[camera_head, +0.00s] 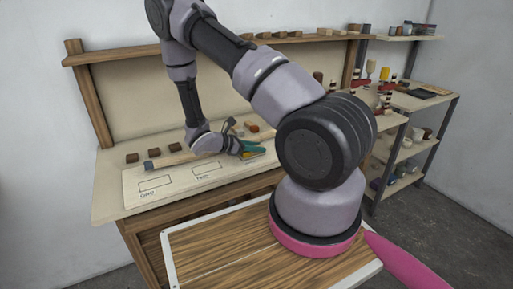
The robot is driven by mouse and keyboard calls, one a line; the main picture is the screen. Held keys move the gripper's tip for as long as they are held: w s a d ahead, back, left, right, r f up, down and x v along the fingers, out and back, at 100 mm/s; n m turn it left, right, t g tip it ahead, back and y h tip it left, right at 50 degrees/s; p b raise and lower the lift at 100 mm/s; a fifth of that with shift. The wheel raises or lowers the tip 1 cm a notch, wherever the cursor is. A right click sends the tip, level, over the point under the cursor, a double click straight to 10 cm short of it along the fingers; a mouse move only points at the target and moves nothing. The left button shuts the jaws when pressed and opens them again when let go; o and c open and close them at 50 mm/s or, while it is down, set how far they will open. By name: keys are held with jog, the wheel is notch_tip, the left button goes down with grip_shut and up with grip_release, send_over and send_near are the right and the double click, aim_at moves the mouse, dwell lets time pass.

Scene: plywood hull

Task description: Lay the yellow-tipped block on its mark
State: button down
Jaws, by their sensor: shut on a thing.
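My gripper (250,149), with dark green fingers, is low over the right part of a pale board on the workbench. A small yellow patch (254,155) shows just below the fingers; it looks like the tip of the yellow-tipped block, held in the shut jaws. The rest of the block is hidden or too small to make out. The board carries an outlined mark labelled ONE (155,184) at the left and one labelled TWO (206,168) in the middle. The gripper is to the right of TWO. Whether the block touches the board I cannot tell.
A shelf of blocks (310,36) runs above. A side rack (408,150) stands right.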

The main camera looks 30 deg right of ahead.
jog(key=shift+f, duration=0.15)
jog(key=c, duration=0.5)
grip_release()
jog(key=shift+a+r, duration=0.2)
jog(key=shift+r, duration=0.05)
jog(key=v, duration=1.1)
jog(key=shift+a+r, duration=0.1)
jog(key=shift+a, duration=0.2)
jog(key=s+r+m+t+y, duration=0.2)
jog(key=s+r+m+y, duration=0.3)
jog(key=r, duration=0.7)
jog(key=s+a+r+m+t+y, duration=0.1)
jog(key=s+r+m+y, duration=0.4)
jog(key=r, duration=0.8)
jog(key=s+a+r+m+t+y, duration=0.1)
jog(key=s+r+m+t+y, duration=0.2)
jog(key=s+r+m, duration=0.6)
notch_tip(320, 180, up, 4)
jog(key=shift+s+a+f+m+t+y, duration=0.1)
jog(key=shift+m+t+y, duration=0.1)
jog(key=shift+m+y, duration=0.55)
jog(key=shift+s+f+m+t+y, duration=0.15)
jog(key=shift+m+y, duration=0.3)
jog(key=shift+m, duration=0.6)
